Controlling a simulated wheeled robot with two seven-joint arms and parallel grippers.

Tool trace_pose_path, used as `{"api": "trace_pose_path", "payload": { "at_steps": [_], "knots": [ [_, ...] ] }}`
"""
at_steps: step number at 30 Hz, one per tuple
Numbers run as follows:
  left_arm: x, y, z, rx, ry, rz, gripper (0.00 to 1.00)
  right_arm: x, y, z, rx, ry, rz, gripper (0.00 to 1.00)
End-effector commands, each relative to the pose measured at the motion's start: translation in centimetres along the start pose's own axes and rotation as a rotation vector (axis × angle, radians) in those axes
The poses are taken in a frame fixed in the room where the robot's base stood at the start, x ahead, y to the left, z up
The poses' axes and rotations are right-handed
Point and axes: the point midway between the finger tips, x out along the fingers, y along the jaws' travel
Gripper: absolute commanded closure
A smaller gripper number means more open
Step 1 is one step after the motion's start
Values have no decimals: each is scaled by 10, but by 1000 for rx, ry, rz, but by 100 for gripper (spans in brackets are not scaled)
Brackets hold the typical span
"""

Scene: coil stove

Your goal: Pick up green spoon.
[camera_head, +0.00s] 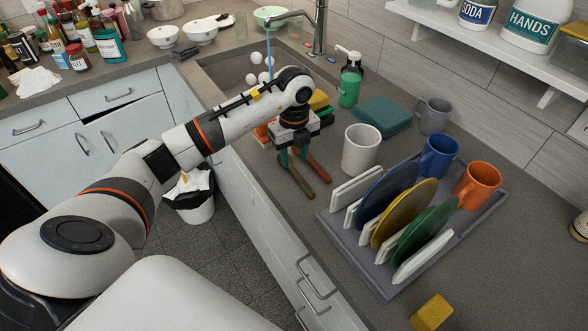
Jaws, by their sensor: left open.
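My left gripper (294,150) hangs open over the counter between the sink and the white mug, pointing down. Under and just in front of it lie two long thin utensils. One shows a greenish stretch and a brownish handle (297,178); the other shows a reddish-brown handle (319,169). Their far ends are hidden behind the gripper, so I cannot tell for certain which is the green spoon. I cannot tell whether the fingers touch either one. My right gripper is not in view.
A white mug (361,150) stands right of the utensils. A grey dish rack (462,237) holds several plates, with blue and orange mugs at its back. A teal folded cloth (382,115) lies behind. The sink (222,72) is left; a yellow sponge (432,312) lies in front.

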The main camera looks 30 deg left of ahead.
Motion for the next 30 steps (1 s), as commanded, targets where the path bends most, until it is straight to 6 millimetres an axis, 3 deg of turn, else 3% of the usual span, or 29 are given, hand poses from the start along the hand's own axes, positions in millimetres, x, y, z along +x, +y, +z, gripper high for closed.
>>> {"api": "trace_pose_path", "payload": {
  "at_steps": [4,9,17,24,30],
  "knots": [
    [20,-1,-1,0,-3,-5,59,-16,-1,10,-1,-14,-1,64],
    [41,0,-1,2,-2,-3,59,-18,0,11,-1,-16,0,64],
    [44,0,-2,2,0,-1,59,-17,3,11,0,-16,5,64],
    [44,0,-2,2,0,-1,98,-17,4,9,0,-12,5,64],
    [44,0,-2,1,0,-1,100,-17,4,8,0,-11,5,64]
  ]
}}
